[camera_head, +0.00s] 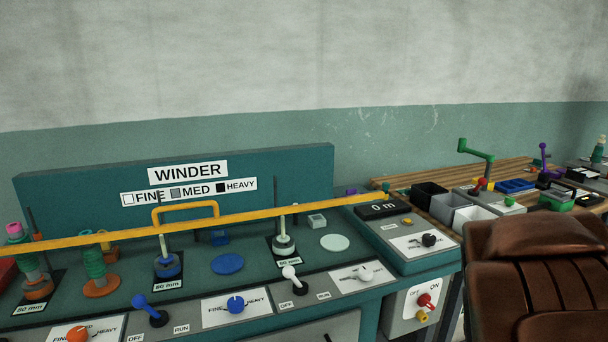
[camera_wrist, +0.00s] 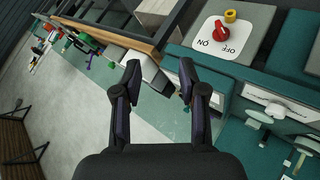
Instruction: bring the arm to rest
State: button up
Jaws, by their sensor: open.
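My gripper (camera_wrist: 158,82) shows in the wrist view with its two dark fingers apart and nothing between them. I see no contact with anything. The head view does not show my gripper or arm. There the winder bench (camera_head: 310,255) shows with its sign (camera_head: 188,172), and the red knob (camera_head: 426,300) is on its right end.
A yellow bar (camera_head: 250,214) runs across the winder bench, above spindles and knobs. A wooden bench (camera_head: 400,182) with bins and a green crank (camera_head: 478,150) stands at the right. A brown leather chair (camera_head: 540,280) is at the front right.

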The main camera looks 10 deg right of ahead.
jog(key=s+a+r+g+y+p, duration=0.3)
jog(key=s+a+p, duration=0.3)
jog(key=s+a, duration=0.7)
jog(key=s+a+r+g+y+p, duration=0.4)
jog(key=s+a+g+p, duration=0.1)
jog(key=s+a, duration=0.9)
jog(key=shift+a+r+g+p, duration=0.3)
jog(key=shift+a+g+p, duration=0.05)
jog(key=shift+g+p, duration=0.05)
